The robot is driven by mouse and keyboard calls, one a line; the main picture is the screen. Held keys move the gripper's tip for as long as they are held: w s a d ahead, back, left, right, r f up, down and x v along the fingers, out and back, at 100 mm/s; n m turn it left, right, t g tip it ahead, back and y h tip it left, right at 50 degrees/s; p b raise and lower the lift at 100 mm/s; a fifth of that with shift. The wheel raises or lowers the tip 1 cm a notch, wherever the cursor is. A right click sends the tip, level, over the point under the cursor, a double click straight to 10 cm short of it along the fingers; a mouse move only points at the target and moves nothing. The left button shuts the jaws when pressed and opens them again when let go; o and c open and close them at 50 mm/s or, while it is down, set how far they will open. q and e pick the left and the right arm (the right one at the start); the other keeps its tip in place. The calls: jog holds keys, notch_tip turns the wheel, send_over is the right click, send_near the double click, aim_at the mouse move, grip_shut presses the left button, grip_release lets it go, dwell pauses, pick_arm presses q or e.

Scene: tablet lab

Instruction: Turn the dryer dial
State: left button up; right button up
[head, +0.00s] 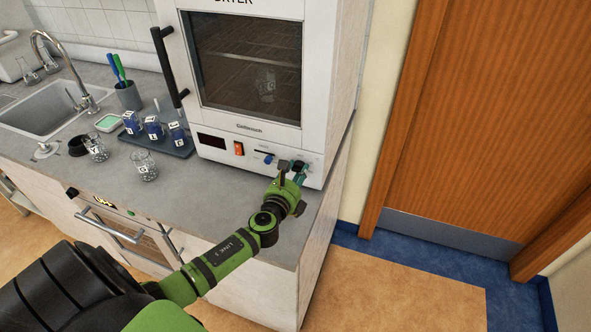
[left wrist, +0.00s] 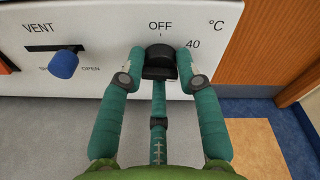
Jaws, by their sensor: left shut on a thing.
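The dryer (head: 245,75) is a white cabinet on the counter with a dark glass door. A glass beaker (head: 266,84) shows inside it. The black dial (left wrist: 160,60) sits on its lower front panel, under the "OFF" mark and beside "40" and "°C". My left gripper (left wrist: 161,66) is shut on the dial, with one teal finger on each side. In the head view the left gripper (head: 291,168) is at the right end of the dryer's panel and hides the dial there. My right gripper is not in view.
A blue vent slider knob (left wrist: 64,64) is left of the dial. A tray (head: 176,146) with blue-labelled vessels, beakers (head: 96,148) and a pen cup (head: 129,96) stand left on the counter. The counter's right edge is close to my left arm. A wooden door (head: 480,120) is at the right.

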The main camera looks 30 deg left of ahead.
pick_arm(q)
jog(key=shift+d+m+y+p, duration=0.1)
jog(key=shift+m+y+p, duration=0.45)
jog(key=shift+m, duration=1.55)
jog(key=shift+f, duration=0.1)
jog(key=o, duration=1.1)
jog(key=shift+o, duration=0.2)
jog(key=v, duration=1.2)
